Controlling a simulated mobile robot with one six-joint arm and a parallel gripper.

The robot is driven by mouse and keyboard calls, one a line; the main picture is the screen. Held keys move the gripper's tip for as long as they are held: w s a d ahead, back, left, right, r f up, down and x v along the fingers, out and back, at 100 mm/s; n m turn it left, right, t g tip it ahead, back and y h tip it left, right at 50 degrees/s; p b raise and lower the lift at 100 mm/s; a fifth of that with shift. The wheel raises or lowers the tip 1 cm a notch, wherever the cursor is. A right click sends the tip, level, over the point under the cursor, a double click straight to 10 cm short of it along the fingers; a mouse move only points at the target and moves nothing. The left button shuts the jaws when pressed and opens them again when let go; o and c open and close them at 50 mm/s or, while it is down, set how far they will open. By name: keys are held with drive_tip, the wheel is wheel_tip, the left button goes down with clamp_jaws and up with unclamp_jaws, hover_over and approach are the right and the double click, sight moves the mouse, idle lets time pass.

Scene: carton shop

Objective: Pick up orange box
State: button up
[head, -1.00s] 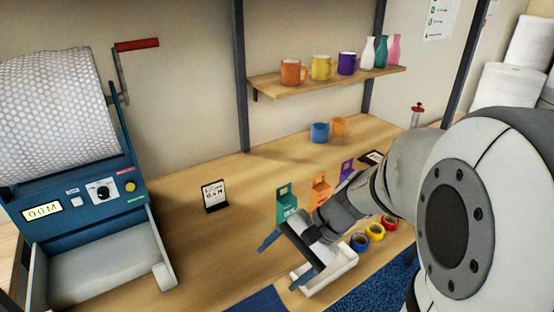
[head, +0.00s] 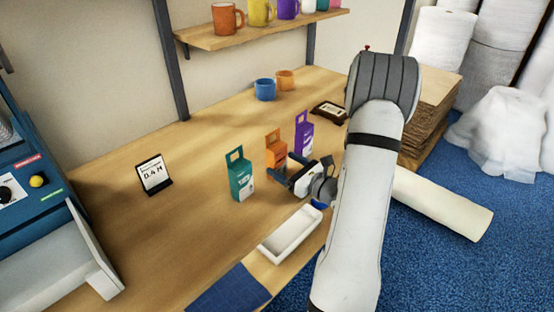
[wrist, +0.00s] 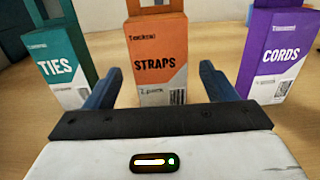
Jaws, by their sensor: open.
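The orange box (head: 275,148) stands upright on the wooden table between a teal box (head: 239,180) and a purple box (head: 304,133). In the wrist view the orange box (wrist: 157,62) reads "STRAPS" and stands in line with the gap between my fingers. My gripper (head: 292,177) is in front of it in the head view, hiding its lower part. In the wrist view my gripper (wrist: 160,88) is open, with one blue finger on each side of the orange box's lower front. I cannot tell how far the fingers reach along its sides.
The teal box (wrist: 61,62) reads "TIES" and the purple box (wrist: 278,55) reads "CORDS", close on either side. A white tray (head: 264,252) lies at the table's front. Blue and orange mugs (head: 265,90) stand behind. A sign (head: 154,175) stands left.

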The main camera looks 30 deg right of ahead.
sight(272, 156)
drive_tip(key=p+x, duration=0.1)
drive_tip(key=x, duration=0.4)
drive_tip(key=shift+w+a, duration=0.1)
drive_tip(key=shift+w, duration=0.25)
drive_tip(key=shift+c, duration=0.6)
drive_tip(key=c, duration=1)
drive_tip(key=shift+r, duration=0.1)
wheel_tip(272, 156, up, 10)
